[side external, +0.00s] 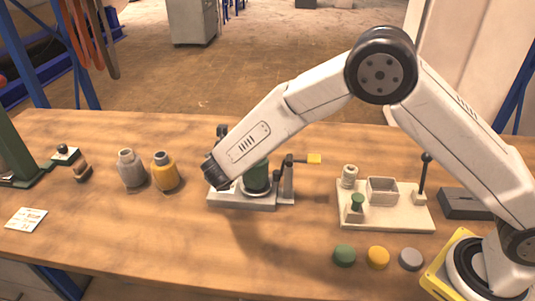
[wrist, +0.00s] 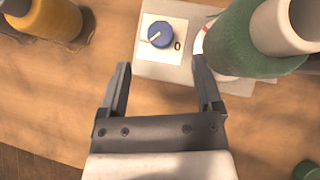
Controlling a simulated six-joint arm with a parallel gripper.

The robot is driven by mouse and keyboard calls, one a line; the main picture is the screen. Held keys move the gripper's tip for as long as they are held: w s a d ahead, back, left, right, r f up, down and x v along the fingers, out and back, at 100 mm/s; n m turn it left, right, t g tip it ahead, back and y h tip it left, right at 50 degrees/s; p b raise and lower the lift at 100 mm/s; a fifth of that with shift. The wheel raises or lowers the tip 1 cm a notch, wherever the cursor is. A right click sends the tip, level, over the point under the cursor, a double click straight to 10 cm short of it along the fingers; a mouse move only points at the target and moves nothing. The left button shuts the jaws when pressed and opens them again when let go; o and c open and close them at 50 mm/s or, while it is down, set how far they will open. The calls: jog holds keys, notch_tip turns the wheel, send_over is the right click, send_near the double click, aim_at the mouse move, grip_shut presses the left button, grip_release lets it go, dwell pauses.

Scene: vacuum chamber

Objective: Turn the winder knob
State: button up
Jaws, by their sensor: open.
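The knob (wrist: 160,34) is a small blue dial with a pale pointer line, set on a white plate with a "0" mark beside it. It sits at the left end of the grey winder base (side external: 240,201). In the wrist view my gripper (wrist: 162,66) is open and empty, and the knob lies ahead of and between the fingertips, not between the fingers. In the side view my gripper (side external: 213,181) hangs over the left end of the winder and hides the knob. A green cylinder (wrist: 240,45) with a pale top stands right of the knob.
A cream fixture board (side external: 390,217) lies to the right. Green, yellow and grey discs lie in front. The table front-left is mostly clear.

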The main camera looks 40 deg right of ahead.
jog(key=shift+w+f, duration=0.1)
jog(key=shift+f, duration=0.15)
jog(key=shift+x, duration=3.75)
grip_shut()
jog(key=shift+m+h, duration=0.3)
jog(key=shift+m, duration=0.2)
jog(key=shift+m+g+h, duration=0.7)
jog(key=shift+m+g, duration=0.1)
jog(key=shift+m, duration=0.5)
jog(key=shift+m+g+h, duration=0.7)
jog(key=shift+m+g, duration=0.1)
jog(key=shift+m, duration=0.5)
grip_release()
